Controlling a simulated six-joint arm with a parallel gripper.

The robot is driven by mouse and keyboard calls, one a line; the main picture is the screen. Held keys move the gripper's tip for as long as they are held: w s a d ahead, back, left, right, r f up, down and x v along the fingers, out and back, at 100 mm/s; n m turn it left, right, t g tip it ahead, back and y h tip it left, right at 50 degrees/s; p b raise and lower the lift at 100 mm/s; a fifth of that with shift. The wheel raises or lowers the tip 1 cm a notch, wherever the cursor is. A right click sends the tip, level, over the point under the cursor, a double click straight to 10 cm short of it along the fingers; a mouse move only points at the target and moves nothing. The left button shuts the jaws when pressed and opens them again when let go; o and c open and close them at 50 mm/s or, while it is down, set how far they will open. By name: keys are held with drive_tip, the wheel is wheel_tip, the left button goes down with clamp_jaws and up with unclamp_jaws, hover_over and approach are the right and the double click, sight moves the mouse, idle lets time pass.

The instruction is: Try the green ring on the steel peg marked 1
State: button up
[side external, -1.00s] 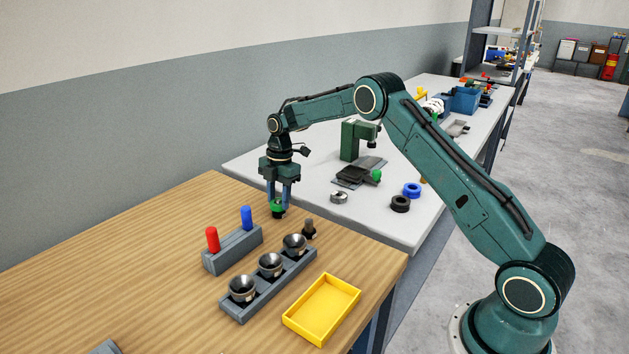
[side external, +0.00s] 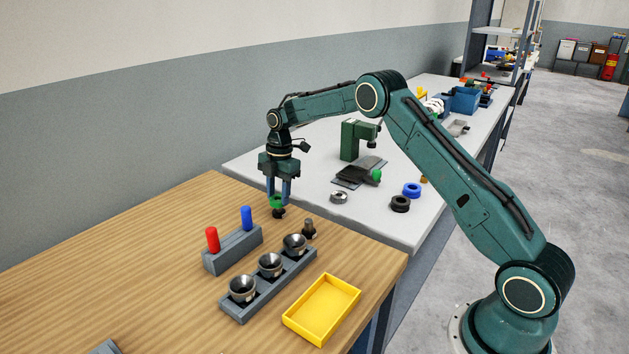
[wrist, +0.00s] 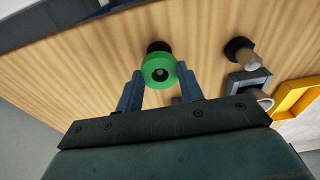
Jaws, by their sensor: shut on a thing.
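My gripper (side external: 278,198) is shut on the green ring (side external: 277,202), with one finger on each side of it in the wrist view (wrist: 160,80). The ring is just above a dark round peg base (side external: 278,213) on the wooden bench; the base shows behind the ring in the wrist view (wrist: 157,47). I cannot tell whether the peg's tip is inside the ring's hole. A second steel peg (side external: 309,226) on a black base stands bare to the right; it also shows in the wrist view (wrist: 245,57). No number marks are readable.
A grey block (side external: 232,252) with red and blue pegs and a grey rack (side external: 262,298) with three metal cups stand in front. A yellow tray (side external: 322,310) is at the bench's right edge. A grey table (side external: 380,218) with loose rings stands behind.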

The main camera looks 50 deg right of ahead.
drive_tip(key=shift+r, duration=0.3)
drive_tip(key=shift+r, duration=0.7)
drive_tip(key=shift+r, duration=0.35)
drive_tip(key=shift+r, duration=0.7)
drive_tip(key=shift+r, duration=0.3)
